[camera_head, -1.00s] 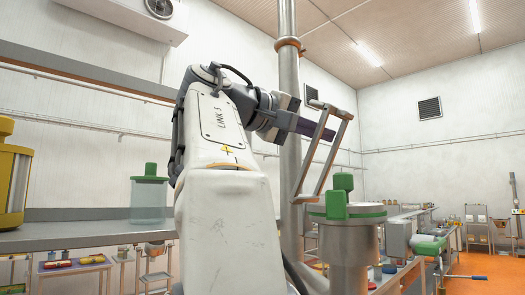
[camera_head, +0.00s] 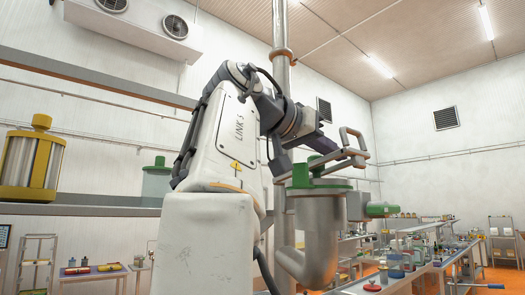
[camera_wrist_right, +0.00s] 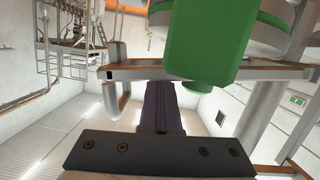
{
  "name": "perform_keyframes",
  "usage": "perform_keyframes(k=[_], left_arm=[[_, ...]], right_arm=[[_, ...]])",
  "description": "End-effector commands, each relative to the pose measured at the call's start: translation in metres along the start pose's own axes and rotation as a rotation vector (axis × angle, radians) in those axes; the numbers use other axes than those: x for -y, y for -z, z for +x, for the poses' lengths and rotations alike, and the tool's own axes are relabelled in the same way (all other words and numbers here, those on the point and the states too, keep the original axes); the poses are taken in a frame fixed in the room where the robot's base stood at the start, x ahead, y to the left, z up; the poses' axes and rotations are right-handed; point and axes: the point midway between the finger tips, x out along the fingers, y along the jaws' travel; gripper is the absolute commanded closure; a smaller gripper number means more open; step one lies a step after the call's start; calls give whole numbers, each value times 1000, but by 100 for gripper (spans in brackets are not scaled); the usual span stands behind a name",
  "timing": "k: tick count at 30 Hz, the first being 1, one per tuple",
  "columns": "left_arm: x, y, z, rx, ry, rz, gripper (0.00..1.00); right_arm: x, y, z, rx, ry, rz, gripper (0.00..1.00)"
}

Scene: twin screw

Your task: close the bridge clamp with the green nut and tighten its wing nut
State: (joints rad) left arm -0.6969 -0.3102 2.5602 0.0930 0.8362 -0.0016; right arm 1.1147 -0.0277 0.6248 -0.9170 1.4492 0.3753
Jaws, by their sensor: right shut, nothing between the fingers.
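The green nut (camera_head: 300,176) stands on a round lid with a green rim (camera_head: 322,184), on top of a bent steel pipe (camera_head: 318,245). The bridge clamp (camera_head: 352,157), a brown-edged metal frame, lies nearly flat around the green parts. A metal loop (camera_head: 352,136) rises at its far end; I cannot tell whether this is the wing nut. My right gripper (camera_head: 322,146) is shut and empty, close to the frame; contact is unclear. In the right wrist view its dark fingers (camera_wrist_right: 165,105) are beside the frame bar (camera_wrist_right: 148,73) and green nut (camera_wrist_right: 203,45). My left gripper is out of view.
A steel shelf (camera_head: 80,205) on the left holds a yellow-capped container (camera_head: 30,165) and a green-lidded glass jar (camera_head: 156,182). A vertical pipe (camera_head: 281,50) rises behind my arm. Benches with equipment (camera_head: 430,245) stand at right.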

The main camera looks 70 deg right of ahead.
Motion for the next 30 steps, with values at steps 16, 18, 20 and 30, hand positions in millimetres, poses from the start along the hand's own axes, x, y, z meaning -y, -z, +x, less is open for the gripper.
perform_keyframes(k=[16,18,20,30], left_arm=[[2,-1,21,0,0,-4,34],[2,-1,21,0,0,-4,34],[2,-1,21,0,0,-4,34],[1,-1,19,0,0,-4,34]], right_arm=[[5,-22,6,4,36,115,100],[5,-22,5,4,37,117,100],[5,-22,5,4,38,117,100],[4,-20,5,4,37,118,100]])
